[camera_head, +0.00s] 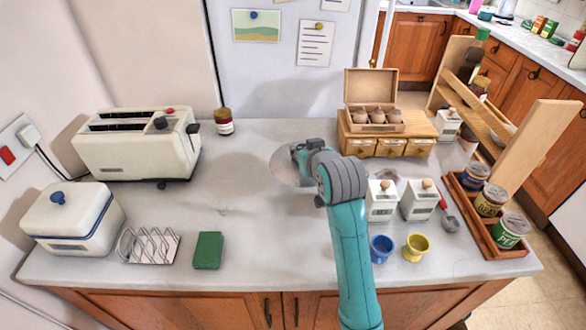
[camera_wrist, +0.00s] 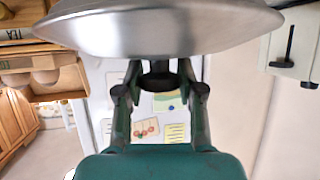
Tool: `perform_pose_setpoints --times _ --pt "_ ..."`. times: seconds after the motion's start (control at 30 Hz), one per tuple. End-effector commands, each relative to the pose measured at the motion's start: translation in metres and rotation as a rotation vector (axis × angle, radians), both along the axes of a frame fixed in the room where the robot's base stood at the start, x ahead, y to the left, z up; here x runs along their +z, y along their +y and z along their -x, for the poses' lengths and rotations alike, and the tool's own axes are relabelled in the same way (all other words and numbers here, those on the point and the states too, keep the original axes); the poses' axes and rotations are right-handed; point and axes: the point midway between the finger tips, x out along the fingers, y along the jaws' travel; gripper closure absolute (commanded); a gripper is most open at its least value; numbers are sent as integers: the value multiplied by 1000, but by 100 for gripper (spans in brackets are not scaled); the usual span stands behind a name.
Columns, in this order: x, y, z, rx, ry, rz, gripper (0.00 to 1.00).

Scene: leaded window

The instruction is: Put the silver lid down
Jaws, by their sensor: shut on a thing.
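The silver lid (camera_wrist: 165,30) is a wide, shiny, shallow metal dome that fills the top of the wrist view. My gripper (camera_wrist: 158,75) is shut on a dark knob at the lid's middle, with one finger on each side. In the head view the lid (camera_head: 287,168) shows as a pale grey disc left of my wrist, partly hidden by it. My gripper (camera_head: 300,152) is mostly hidden behind the wrist there. The lid appears over the middle of the grey worktop (camera_head: 230,225); its height above the surface is hard to tell.
A cream toaster (camera_head: 138,145) and a dark jar (camera_head: 223,122) stand to the left. A wooden egg box (camera_head: 374,115) on a drawer unit (camera_head: 385,146) is at the back right. White canisters (camera_head: 418,203) and egg cups (camera_head: 416,247) stand right of my arm. The worktop's centre left is clear.

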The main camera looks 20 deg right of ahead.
Motion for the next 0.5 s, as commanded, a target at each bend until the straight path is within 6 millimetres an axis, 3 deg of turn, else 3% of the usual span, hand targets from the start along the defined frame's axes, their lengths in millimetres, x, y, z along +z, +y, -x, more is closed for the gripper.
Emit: perform_pose_setpoints --times 0.1,0.37,0.5 --pt "-21 0 0 0 3 0 100" --pt "-40 0 0 0 0 0 100" --pt "-58 0 0 0 3 0 100"
